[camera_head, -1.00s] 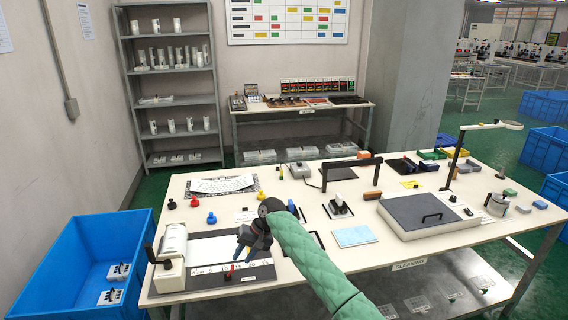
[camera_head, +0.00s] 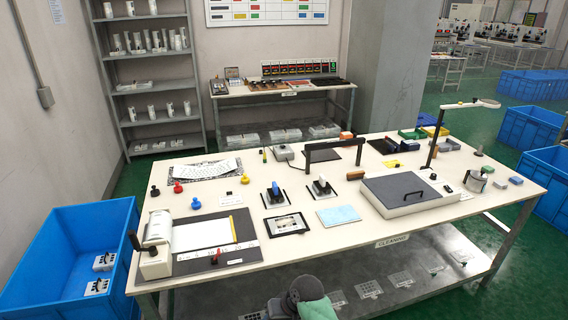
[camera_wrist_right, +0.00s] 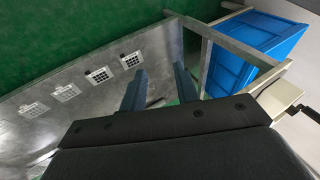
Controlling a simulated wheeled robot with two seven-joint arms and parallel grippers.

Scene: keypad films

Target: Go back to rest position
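My right gripper (camera_wrist_right: 160,88) is open, with its two blue-grey fingers apart and nothing between them. In the head view only the dark wrist (camera_head: 292,293) and a green sleeve end show at the bottom edge, in front of the table. The white work table (camera_head: 400,244) stands clear of it. In the right wrist view the fingers are over the grey lower shelf (camera_wrist_right: 90,130), where keypad parts (camera_wrist_right: 98,75) lie. My left gripper is not in view.
On the table are a roll dispenser on a dark mat (camera_head: 190,266), a black-framed keypad plate (camera_head: 287,224), a light-blue cloth (camera_head: 339,215) and a grey lidded box (camera_head: 410,205). A blue crate (camera_head: 70,250) stands at left, with others at right. A rear bench and shelf stand against the wall.

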